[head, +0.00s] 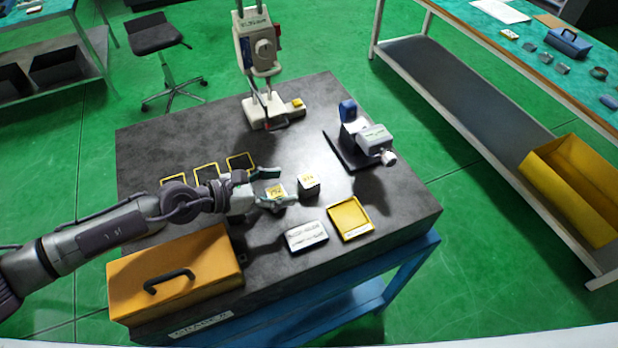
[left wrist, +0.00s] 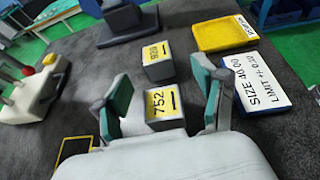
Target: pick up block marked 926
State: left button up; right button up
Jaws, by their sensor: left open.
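My left gripper (head: 277,187) is open above the table, with a block marked 752 (head: 274,191) between its fingers in the head view. In the left wrist view the open fingers (left wrist: 165,97) stand on either side of this block (left wrist: 165,121), whose yellow label reads 752. I cannot tell whether they touch it. A second grey block with a yellow label (head: 309,186) stands just beyond the fingertips. My right gripper is out of view.
A yellow tray (head: 366,231) and a white lettered plate (head: 306,236) lie near the front edge. An orange case (head: 212,263) is below my arm. Yellow-outlined squares (head: 206,172) lie behind it. A vise-like device (head: 365,140) and a white machine (head: 258,60) stand further back.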

aim_at(302, 182)
pick_arm(q)
jog(key=shift+p+x, duration=0.45)
jog(key=shift+x, duration=2.75)
jog(key=shift+w+a, duration=0.1)
jog(key=shift+a, duration=0.2)
jog(key=c, duration=0.4)
jog(key=shift+f, duration=0.1)
jog(key=c, duration=0.8)
grip_shut()
